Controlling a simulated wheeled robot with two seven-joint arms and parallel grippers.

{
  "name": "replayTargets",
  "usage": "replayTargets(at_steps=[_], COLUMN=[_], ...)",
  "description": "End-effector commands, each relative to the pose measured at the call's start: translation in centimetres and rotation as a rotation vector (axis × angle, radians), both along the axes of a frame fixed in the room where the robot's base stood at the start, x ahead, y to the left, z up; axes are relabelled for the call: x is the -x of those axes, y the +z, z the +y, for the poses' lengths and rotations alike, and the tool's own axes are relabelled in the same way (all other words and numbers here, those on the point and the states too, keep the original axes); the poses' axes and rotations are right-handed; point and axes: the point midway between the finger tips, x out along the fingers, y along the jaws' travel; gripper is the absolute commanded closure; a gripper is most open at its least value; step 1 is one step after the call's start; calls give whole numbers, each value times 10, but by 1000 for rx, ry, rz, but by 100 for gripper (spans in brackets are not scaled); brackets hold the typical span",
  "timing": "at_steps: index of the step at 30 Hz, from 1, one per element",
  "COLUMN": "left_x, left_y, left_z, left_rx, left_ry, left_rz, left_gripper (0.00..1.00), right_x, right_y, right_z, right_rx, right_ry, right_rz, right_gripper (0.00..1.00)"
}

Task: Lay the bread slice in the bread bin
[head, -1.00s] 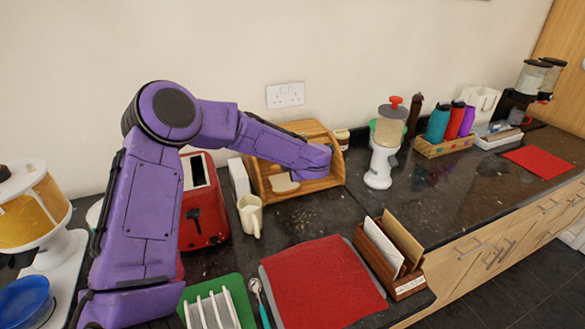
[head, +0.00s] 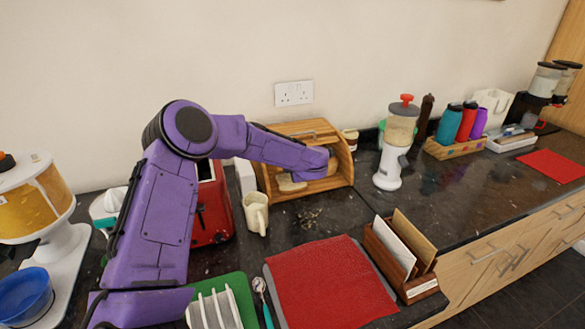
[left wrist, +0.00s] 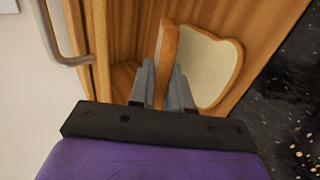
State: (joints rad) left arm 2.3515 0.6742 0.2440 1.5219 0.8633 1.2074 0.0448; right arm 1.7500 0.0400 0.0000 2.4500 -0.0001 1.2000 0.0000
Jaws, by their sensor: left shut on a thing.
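The wooden bread bin (head: 298,129) stands open against the wall, its handle also showing in the left wrist view. My left arm reaches into its mouth; in the head view the arm hides the gripper. In the left wrist view my left gripper (left wrist: 165,84) is shut on a bread slice (left wrist: 166,50), seen edge-on with brown crust, held upright between the fingers. Another slice (left wrist: 208,68) shows its pale face beside it, on the bin's wood. A slice also shows in the head view (head: 290,184) at the bin's front left. My right gripper is not in view.
A cream mug (head: 256,212) and a red toaster (head: 210,208) stand near the bin's left. A white-based dispenser (head: 391,165) stands to the right.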

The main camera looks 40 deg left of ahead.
Motion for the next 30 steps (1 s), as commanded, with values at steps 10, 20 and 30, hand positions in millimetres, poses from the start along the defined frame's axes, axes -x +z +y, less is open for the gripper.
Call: replayTargets(at_steps=[10, 20, 30], left_x=[0, 0, 11], left_y=[0, 0, 20], left_z=[0, 0, -21], left_rx=[0, 0, 0], left_ry=[0, 0, -2], left_rz=[0, 0, 1], left_gripper=[76, 53, 53], right_x=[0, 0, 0], right_y=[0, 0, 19], right_z=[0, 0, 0], right_rx=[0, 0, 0], right_ry=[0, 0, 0], right_rz=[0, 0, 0], right_gripper=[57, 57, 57])
